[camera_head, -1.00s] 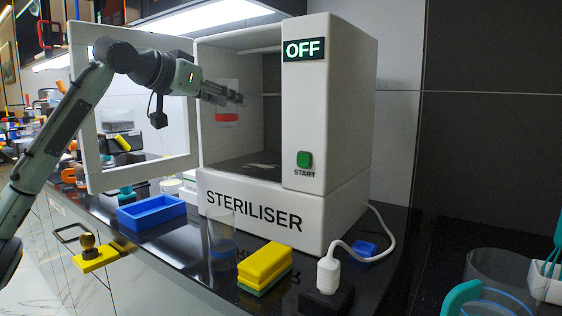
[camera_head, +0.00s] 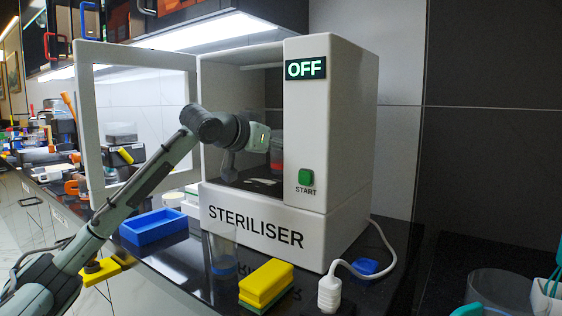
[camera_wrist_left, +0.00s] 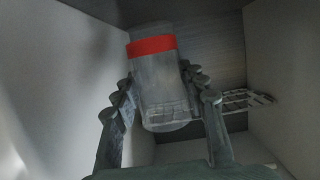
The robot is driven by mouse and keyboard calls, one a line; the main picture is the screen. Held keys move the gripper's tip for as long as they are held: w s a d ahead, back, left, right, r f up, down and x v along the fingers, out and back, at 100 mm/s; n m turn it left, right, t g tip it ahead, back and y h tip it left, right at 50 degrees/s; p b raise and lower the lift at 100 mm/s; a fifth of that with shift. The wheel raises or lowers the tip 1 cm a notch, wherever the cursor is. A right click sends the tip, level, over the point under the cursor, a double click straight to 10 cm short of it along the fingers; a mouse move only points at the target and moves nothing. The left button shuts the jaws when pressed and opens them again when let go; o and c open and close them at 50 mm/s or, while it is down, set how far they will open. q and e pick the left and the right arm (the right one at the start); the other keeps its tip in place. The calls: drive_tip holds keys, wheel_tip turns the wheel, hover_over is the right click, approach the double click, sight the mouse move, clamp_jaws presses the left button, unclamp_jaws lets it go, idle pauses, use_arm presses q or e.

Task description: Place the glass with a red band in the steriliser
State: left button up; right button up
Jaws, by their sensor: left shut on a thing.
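The white steriliser (camera_head: 255,222) stands on the dark counter with its door (camera_head: 87,125) swung open to the left; its sign reads OFF. My left gripper (camera_head: 262,138) reaches into the chamber. It is shut on the glass with a red band (camera_head: 277,155), which is partly hidden behind the control panel. In the left wrist view, the clear glass (camera_wrist_left: 162,85) sits between the two fingers of my left gripper (camera_wrist_left: 160,95), its red band near the far end. I cannot tell whether the glass touches the chamber floor. My right gripper is out of view.
A blue tray (camera_head: 153,232), a clear glass with a blue band (camera_head: 222,262) and a yellow-green sponge (camera_head: 266,283) are in front of the steriliser. A white plug (camera_head: 329,294) and cord lie at its right. A slotted rack (camera_wrist_left: 248,100) is in the chamber.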

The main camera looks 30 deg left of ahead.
sight(275, 160)
use_arm(q)
wheel_tip(275, 160, down, 3)
drive_tip(key=shift+a+r, duration=0.1)
drive_tip(key=shift+f, duration=0.3)
drive_tip(key=o, duration=1.3)
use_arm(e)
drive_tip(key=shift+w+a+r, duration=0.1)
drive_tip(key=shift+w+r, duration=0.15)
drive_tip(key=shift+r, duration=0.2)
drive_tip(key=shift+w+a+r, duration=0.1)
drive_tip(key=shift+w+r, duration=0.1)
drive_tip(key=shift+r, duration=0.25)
use_arm(q)
drive_tip(key=shift+s+r, duration=0.15)
drive_tip(key=d+b+v, duration=0.1)
drive_tip(key=b+v, duration=0.2)
drive_tip(key=v, duration=0.8)
drive_tip(key=shift+s+a+r, duration=0.2)
drive_tip(key=shift+s+a, duration=0.15)
drive_tip(key=shift+a, duration=0.1)
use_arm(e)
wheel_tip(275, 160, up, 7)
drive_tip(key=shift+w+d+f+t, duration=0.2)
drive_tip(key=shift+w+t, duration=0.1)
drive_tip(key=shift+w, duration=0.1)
